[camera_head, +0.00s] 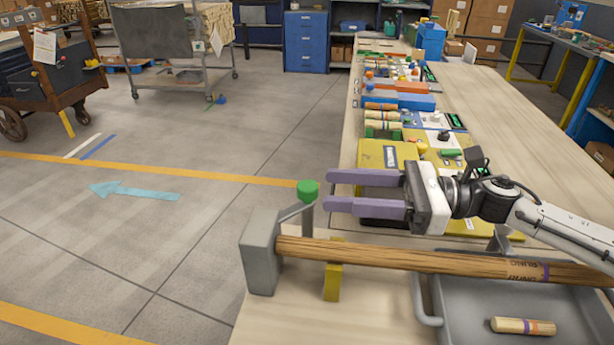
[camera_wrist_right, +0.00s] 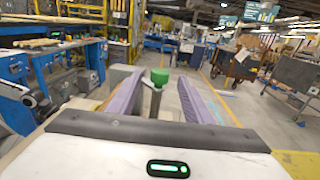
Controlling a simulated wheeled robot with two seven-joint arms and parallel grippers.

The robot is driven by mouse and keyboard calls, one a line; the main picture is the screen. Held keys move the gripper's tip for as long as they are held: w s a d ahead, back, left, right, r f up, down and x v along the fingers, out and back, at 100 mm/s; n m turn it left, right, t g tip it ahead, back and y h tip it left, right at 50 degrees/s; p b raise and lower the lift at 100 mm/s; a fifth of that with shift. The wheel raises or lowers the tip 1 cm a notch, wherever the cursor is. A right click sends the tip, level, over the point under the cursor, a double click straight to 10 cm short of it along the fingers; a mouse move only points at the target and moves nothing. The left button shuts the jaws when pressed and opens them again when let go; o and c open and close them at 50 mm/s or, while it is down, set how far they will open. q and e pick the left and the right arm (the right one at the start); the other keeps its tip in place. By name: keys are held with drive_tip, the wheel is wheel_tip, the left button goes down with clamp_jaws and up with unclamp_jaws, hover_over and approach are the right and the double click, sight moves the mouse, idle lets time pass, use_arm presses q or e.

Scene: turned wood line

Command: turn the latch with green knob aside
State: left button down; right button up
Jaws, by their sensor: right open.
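The latch's green knob (camera_head: 308,188) stands on a grey post above the grey end block (camera_head: 262,252). A thin metal arm runs from the knob toward the block. My left gripper is not in view.
A grey tray (camera_head: 425,300) at front right holds a short wooden piece (camera_head: 523,326). A yellow support (camera_head: 333,282) stands by the rod. Several colored parts and a yellow case (camera_head: 372,153) crowd the bench behind the gripper. Open floor lies left of the bench.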

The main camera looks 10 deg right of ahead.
sight(307, 185)
drive_tip(key=p+x, duration=0.1)
drive_tip(key=x, duration=0.5)
drive_tip(key=shift+w, duration=0.1)
clamp_jaws()
